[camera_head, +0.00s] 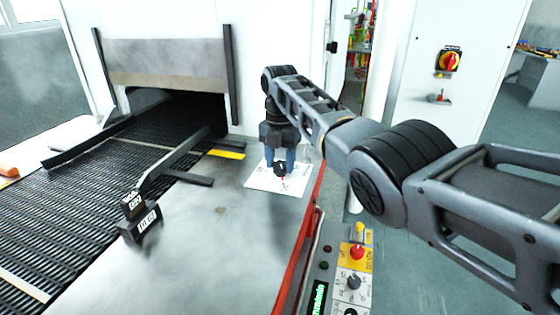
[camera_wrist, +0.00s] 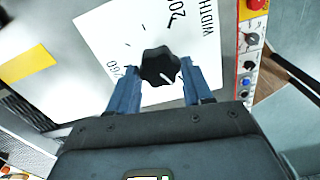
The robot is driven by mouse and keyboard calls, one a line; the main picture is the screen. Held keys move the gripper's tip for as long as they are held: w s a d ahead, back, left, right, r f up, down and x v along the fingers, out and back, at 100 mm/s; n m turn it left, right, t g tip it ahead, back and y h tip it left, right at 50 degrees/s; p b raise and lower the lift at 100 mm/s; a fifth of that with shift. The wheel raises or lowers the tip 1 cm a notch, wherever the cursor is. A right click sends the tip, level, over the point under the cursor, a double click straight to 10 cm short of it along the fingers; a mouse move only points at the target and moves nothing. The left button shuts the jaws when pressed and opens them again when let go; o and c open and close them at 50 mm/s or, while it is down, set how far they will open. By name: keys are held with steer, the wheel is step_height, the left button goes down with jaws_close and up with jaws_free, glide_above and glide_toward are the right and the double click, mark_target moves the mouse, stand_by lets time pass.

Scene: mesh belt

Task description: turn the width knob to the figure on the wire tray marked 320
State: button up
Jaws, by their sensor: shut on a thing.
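The width knob (camera_wrist: 160,66) is black and lobed, on a white dial plate (camera_wrist: 110,35) bearing the word WIDTH, tick marks and figures. The figures are partly cut off or covered; one seems to end in 60. My gripper (camera_wrist: 162,82) is shut on the knob, a blue finger on each side. In the head view my gripper (camera_head: 280,160) points down at the knob (camera_head: 281,169) over the plate (camera_head: 262,180). A pale line shows on the knob's lower right in the wrist view. I cannot make out a wire tray marked 320.
A black mesh belt (camera_head: 85,185) runs into the oven opening at left. A guide arm (camera_head: 170,160) with labelled black blocks (camera_head: 145,222) lies beside it. A control panel (camera_head: 352,283) with a red button stands at front right. The grey metal top (camera_head: 215,240) is mostly clear.

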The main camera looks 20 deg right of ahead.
mark_target(280, 165)
steer(key=shift+w+r, duration=0.1)
steer(key=shift+r, duration=0.05)
steer(key=o, duration=1)
steer(key=shift+o, duration=0.2)
steer(key=shift+r+b, duration=0.45)
steer(key=shift+r, duration=3.35)
